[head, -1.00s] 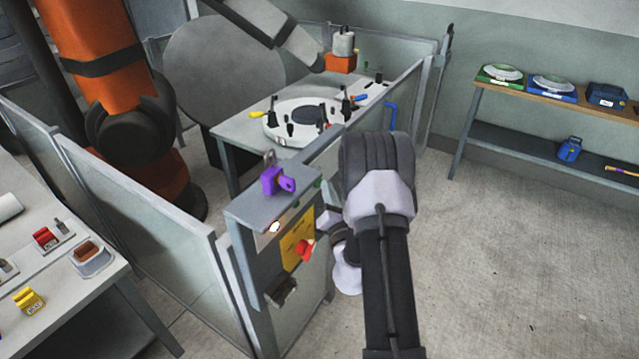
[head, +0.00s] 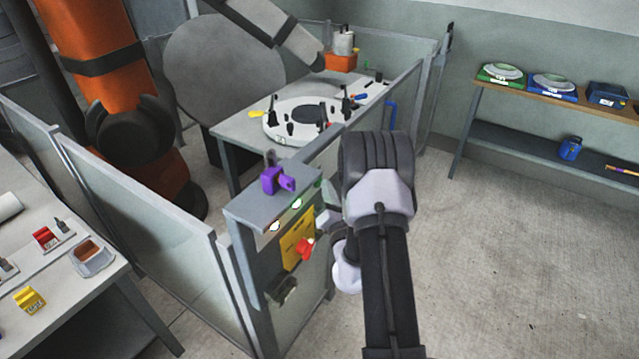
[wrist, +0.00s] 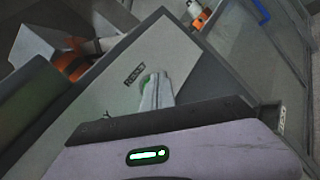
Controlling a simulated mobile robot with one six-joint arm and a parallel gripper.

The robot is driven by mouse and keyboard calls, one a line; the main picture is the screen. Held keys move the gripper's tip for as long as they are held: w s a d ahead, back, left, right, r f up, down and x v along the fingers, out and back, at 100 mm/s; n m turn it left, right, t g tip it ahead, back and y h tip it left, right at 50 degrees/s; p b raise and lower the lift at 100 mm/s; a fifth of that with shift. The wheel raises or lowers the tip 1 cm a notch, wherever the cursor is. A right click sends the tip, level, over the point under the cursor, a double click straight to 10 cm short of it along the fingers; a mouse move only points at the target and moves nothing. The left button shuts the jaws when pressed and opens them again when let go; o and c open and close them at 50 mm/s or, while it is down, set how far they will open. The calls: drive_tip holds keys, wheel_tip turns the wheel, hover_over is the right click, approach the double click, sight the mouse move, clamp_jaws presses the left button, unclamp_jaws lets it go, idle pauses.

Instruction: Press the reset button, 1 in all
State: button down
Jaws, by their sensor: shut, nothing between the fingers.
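The grey control box (head: 262,200) stands at the end of the fence in the head view. Its front has two glowing round lamps (head: 297,204), a yellow plate (head: 297,238) and a red knob (head: 305,248). My gripper (head: 324,220) is shut and empty, at the right side of this front. In the wrist view my closed fingers (wrist: 157,80) point at the pale panel (wrist: 172,52), right beside a small dark label (wrist: 135,75) too small to read surely. I cannot make out the reset button; the fingers may hide it. Contact is not clear.
Fence panels (head: 150,235) run left and behind. A table with a white round mould (head: 290,125) stands behind the fence, near an orange robot arm (head: 110,80). The floor (head: 500,260) to the right is clear.

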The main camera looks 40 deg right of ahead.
drive_tip(key=shift+s+d, duration=0.2)
drive_tip(key=shift+s, duration=0.3)
drive_tip(key=s, duration=0.1)
drive_tip(key=s+d+b, duration=0.1)
drive_tip(key=s, duration=0.1)
drive_tip(key=s+d+b, duration=0.1)
drive_tip(key=shift+s, duration=0.35)
drive_tip(key=shift+f, duration=0.1)
idle(0.5)
